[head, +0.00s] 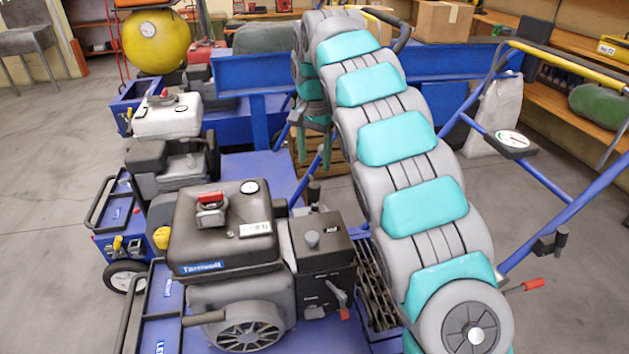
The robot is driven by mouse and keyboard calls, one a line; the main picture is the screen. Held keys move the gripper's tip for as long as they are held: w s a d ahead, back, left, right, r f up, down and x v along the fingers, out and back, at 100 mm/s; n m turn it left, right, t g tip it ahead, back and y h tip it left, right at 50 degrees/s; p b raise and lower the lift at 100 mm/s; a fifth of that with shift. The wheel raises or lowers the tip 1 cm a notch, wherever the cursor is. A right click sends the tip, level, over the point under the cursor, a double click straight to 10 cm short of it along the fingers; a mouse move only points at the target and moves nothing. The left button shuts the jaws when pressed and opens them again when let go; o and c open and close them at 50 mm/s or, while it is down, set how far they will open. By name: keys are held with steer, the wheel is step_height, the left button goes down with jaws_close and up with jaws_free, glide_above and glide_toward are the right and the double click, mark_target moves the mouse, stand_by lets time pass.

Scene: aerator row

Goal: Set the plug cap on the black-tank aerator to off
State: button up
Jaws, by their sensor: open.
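The black-tank aerator (222,235) stands at the front centre, marked "Tarmvolt". On its tank are a grey cap with a red top (211,199) and a round gauge. A dark box (322,255) on its right side carries a knob, small levers and a red-tipped part (344,313). I cannot tell for sure which of these is the plug cap or how it is set. My gripper (314,148) hangs beyond the aerator, above and to the right of its tank in the picture. Its teal fingers point down, apart and empty.
A white-tank aerator (166,117) stands behind, with a yellow tank (156,40) farther back. Blue frames surround them. A wooden pallet (330,155) lies beyond my gripper. Open floor (50,180) lies at left.

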mark_target(315, 184)
steer(key=shift+s+f+p, duration=0.1)
steer(key=shift+f+p, duration=0.2)
steer(key=shift+f, duration=3.5)
jaws_close()
steer(key=shift+d, duration=0.1)
